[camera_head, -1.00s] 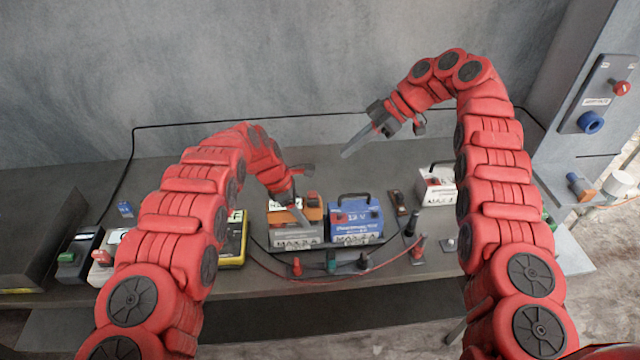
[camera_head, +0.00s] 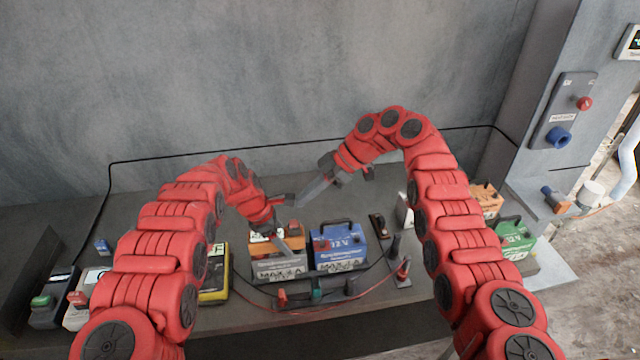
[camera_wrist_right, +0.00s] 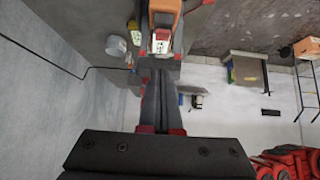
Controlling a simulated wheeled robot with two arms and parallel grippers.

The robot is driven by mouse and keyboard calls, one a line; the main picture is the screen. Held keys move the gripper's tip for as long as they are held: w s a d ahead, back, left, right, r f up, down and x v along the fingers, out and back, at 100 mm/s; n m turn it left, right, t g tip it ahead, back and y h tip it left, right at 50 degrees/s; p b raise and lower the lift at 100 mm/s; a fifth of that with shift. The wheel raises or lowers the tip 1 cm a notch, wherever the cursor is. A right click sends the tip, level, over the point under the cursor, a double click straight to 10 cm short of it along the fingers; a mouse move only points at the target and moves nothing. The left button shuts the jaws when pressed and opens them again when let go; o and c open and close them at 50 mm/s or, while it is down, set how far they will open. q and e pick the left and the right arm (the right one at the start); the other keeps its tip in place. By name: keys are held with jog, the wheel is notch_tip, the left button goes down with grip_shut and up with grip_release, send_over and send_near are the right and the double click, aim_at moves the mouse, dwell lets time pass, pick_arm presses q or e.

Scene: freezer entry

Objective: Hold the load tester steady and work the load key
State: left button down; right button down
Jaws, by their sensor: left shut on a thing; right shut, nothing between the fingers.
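I cannot make out the load key.
A rack with red and green clamps (camera_head: 316,290) and a thin red cable lies in front. A yellow-black case (camera_head: 215,280) is left, a green battery (camera_head: 514,238) right. A black cable (camera_head: 300,171) runs along the wall. The wall panel (camera_head: 565,112) is at right.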

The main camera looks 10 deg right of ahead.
aim_at(294, 224)
jog(key=f, duration=0.1)
jog(key=a+f, duration=0.1)
jog(key=f, duration=0.2)
jog(key=shift+a, duration=0.25)
jog(key=shift+f, duration=0.7)
jog(key=shift+f, duration=0.1)
